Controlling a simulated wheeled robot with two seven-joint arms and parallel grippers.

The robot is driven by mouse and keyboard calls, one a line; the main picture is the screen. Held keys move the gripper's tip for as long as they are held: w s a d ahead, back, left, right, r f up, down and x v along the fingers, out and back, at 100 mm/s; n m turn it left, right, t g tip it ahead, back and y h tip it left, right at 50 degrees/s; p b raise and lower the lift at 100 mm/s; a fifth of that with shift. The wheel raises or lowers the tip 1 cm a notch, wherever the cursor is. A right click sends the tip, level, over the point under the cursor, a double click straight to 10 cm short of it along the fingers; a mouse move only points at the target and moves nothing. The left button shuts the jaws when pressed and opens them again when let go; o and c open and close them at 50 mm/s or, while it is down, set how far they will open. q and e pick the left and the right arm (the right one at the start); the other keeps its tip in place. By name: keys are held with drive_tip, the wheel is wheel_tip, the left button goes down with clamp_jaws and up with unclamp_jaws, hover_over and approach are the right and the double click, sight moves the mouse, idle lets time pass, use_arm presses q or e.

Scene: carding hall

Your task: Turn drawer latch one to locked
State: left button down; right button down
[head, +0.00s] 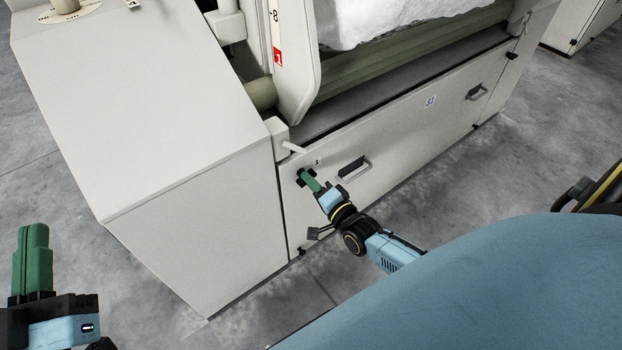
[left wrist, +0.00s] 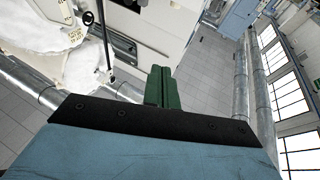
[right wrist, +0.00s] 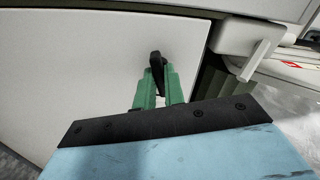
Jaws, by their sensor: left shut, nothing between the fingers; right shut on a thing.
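Drawer latch one (head: 299,182) is a small black turn-latch at the left end of the white drawer front (head: 400,150). My right gripper (head: 308,178) is shut on the latch with its green fingers. In the right wrist view the black latch (right wrist: 157,62) shows between the fingertips (right wrist: 160,85), its lower part hidden by them. I cannot read whether the latch stands at locked. My left gripper (head: 34,240) is shut and empty, far to the left, away from the latch; its closed green fingers (left wrist: 162,85) also show in the left wrist view.
A recessed drawer handle (head: 355,167) is just right of the latch, and a second handle (head: 476,92) is farther right. A large white cabinet (head: 150,120) stands to the left. Grey floor (head: 250,320) is open in front.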

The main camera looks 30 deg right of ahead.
use_arm(q)
drive_tip(key=s+a+f+g+y+p, duration=0.1)
drive_tip(key=a+f+g+y+p, duration=0.1)
drive_tip(key=f+g, duration=0.3)
drive_tip(key=s+a+f+g+y+p, duration=0.1)
drive_tip(key=f+g, duration=0.4)
drive_tip(key=f, duration=0.5)
drive_tip(key=shift+s+a+n+g+y+p, duration=0.3)
drive_tip(key=shift+s+a+g+y+p, duration=0.15)
drive_tip(key=shift+s, duration=0.35)
use_arm(e)
drive_tip(key=shift+n, duration=7.2)
use_arm(q)
drive_tip(key=shift+a+f, duration=0.1)
use_arm(e)
drive_tip(key=c, duration=1.5)
unclamp_jaws()
use_arm(q)
drive_tip(key=shift+s, duration=0.1)
use_arm(e)
drive_tip(key=shift+s, duration=0.15)
